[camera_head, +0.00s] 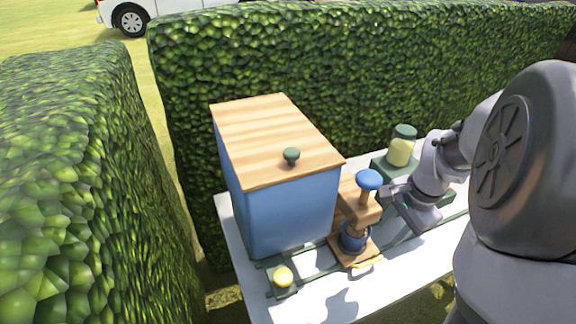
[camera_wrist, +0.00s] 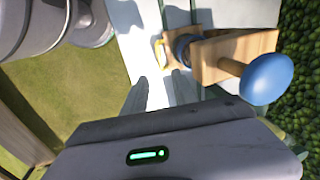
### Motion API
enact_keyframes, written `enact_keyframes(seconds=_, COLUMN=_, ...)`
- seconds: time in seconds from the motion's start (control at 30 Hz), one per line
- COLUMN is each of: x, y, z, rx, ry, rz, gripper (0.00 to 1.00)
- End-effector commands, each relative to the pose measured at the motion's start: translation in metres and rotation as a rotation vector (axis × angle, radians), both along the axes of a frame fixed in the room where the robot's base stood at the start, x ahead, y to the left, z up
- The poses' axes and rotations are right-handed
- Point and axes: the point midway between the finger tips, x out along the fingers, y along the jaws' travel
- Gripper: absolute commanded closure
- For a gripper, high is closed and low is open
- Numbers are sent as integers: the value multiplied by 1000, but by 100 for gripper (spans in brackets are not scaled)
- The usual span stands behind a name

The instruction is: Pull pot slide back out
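The pot slide is a wooden board (camera_head: 341,254) on green rails, bearing a blue pot (camera_head: 354,241) with a yellow handle (camera_head: 368,265) at its front edge. A wooden arm with a blue knob (camera_head: 369,180) stands over the pot. In the wrist view the yellow handle (camera_wrist: 160,54) and blue pot (camera_wrist: 182,47) lie beyond the fingertips, partly covered by the wooden arm (camera_wrist: 213,52). My gripper (camera_head: 398,212) is to the right of the slide, apart from it. In the wrist view my gripper (camera_wrist: 160,84) shows its two fingers spread with nothing between them.
A blue box (camera_head: 285,210) with a wooden lid stands left of the slide. A yellow button (camera_head: 283,276) sits at the table's front left. A green-lidded jar (camera_head: 402,146) stands behind my gripper. Hedges (camera_head: 350,60) border the white table (camera_head: 330,297), whose front strip is mostly clear.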

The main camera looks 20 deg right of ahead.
Motion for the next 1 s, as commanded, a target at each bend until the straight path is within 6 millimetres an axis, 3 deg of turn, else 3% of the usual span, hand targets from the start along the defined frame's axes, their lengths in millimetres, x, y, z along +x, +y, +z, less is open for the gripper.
enact_keyframes(seconds=0.17, x=3, y=-4, z=-32, rx=7, ry=7, rz=-16, gripper=66)
enact_keyframes(seconds=0.4, x=16, y=-3, z=-106, rx=6, ry=7, rz=-12, gripper=66)
enact_keyframes(seconds=0.6, x=26, y=-2, z=-154, rx=6, ry=6, rz=-13, gripper=66)
enact_keyframes(seconds=0.8, x=30, y=-2, z=-173, rx=4, ry=5, rz=-12, gripper=66)
enact_keyframes(seconds=1.0, x=31, y=-2, z=-174, rx=4, ry=4, rz=-12, gripper=66)
